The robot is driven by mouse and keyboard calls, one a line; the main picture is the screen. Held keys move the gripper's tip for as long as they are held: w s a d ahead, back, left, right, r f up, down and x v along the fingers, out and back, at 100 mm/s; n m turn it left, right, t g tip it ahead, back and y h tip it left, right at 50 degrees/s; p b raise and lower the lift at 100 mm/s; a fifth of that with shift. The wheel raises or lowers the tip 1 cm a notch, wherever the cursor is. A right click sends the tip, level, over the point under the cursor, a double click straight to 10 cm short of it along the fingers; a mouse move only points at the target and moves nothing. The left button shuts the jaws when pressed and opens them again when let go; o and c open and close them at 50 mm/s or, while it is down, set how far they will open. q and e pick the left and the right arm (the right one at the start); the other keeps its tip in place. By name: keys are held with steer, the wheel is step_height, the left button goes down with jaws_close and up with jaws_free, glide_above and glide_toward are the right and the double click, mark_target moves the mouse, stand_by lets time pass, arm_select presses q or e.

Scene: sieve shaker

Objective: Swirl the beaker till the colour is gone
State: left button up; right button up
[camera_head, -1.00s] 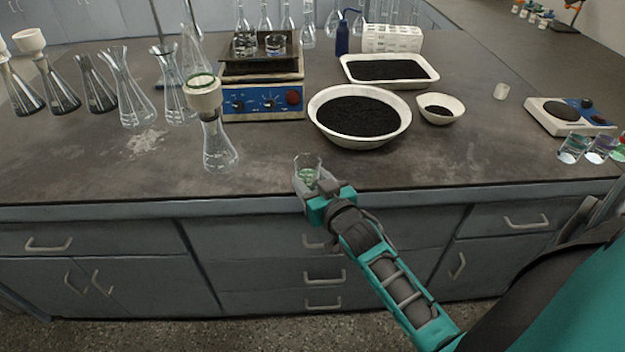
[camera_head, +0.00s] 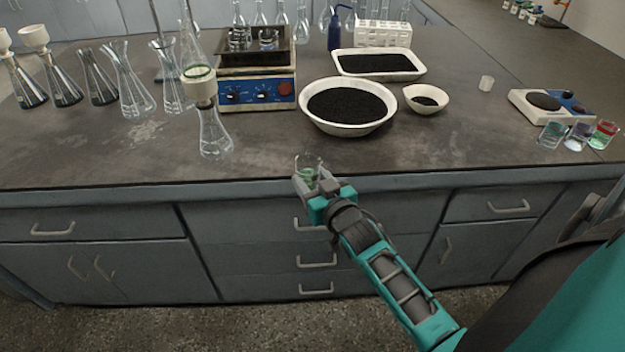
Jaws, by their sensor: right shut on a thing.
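A small clear glass beaker (camera_head: 309,165) with green contents low inside is at the front edge of the bench, near the middle of the head view. My right gripper (camera_head: 313,186) is shut on this beaker from the near side, and the fingers hide part of its lower half. The beaker looks about upright. I cannot tell whether its base touches the bench or is just above it. My left gripper is not in view.
A flask with a funnel (camera_head: 213,135) stands to the left, before a hotplate (camera_head: 256,92). A white basin of black grains (camera_head: 348,128) and a small bowl (camera_head: 425,108) stand behind. Several coloured beakers (camera_head: 577,136) stand at right. The bench front (camera_head: 440,160) is clear.

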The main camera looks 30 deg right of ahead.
mark_target(313, 171)
steer(key=shift+s+r+p, duration=0.1)
steer(key=shift+r+p, duration=1.3)
steer(key=shift+r, duration=1.05)
